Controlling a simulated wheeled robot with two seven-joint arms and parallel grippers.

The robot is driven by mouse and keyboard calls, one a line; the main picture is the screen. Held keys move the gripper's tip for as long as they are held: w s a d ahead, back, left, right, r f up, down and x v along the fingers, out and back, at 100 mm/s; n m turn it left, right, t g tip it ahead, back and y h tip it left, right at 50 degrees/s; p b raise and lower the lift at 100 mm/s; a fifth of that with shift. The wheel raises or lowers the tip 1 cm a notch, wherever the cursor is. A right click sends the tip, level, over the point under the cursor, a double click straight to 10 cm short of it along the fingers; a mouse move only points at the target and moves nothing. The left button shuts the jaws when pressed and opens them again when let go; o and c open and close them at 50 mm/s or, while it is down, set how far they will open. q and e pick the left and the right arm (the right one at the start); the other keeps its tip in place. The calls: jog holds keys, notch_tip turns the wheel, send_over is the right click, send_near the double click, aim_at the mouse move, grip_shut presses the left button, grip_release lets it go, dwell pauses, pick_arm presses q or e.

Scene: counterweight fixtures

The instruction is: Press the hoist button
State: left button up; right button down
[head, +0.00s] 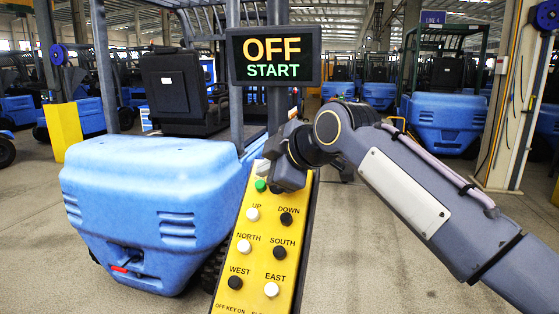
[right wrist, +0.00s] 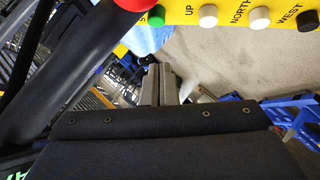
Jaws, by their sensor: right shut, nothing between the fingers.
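A yellow control panel (head: 262,232) stands tilted in the middle of the head view, with a white UP button (head: 252,214), a black DOWN button (head: 286,219) and a green button (head: 261,185) at its upper end. No label reading "hoist" is visible. My right gripper (head: 287,177) is shut and empty over the panel's upper end, hiding part of it. In the right wrist view its shut fingers (right wrist: 161,84) appear apart from the panel, below the green button (right wrist: 156,15) and a red button (right wrist: 137,4). Contact cannot be told in the head view. My left gripper is out of view.
A display (head: 273,57) above the panel reads OFF and START. NORTH (head: 243,246), SOUTH (head: 279,252), WEST (head: 235,282) and EAST (head: 271,289) buttons lie lower on the panel. A blue forklift (head: 150,200) stands close at left. Floor at right is open.

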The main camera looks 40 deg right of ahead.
aim_at(262, 186)
jog(key=w+f, duration=0.2)
jog(key=w+d+f, duration=0.1)
jog(key=w, duration=0.1)
jog(key=shift+d+f, duration=0.2)
jog(key=shift+f, duration=0.15)
jog(key=shift+w+d+f, duration=0.2)
jog(key=shift+d+f, duration=0.1)
jog(key=shift+f, duration=0.1)
jog(key=shift+w+d+f+b, duration=0.2)
jog(key=shift+f+b, duration=0.2)
jog(key=shift+f, duration=0.05)
jog(key=shift+w+d+f+b, duration=0.15)
jog(key=shift+d+f+b, duration=0.05)
jog(key=shift+f+b, duration=0.2)
jog(key=shift+r, duration=0.1)
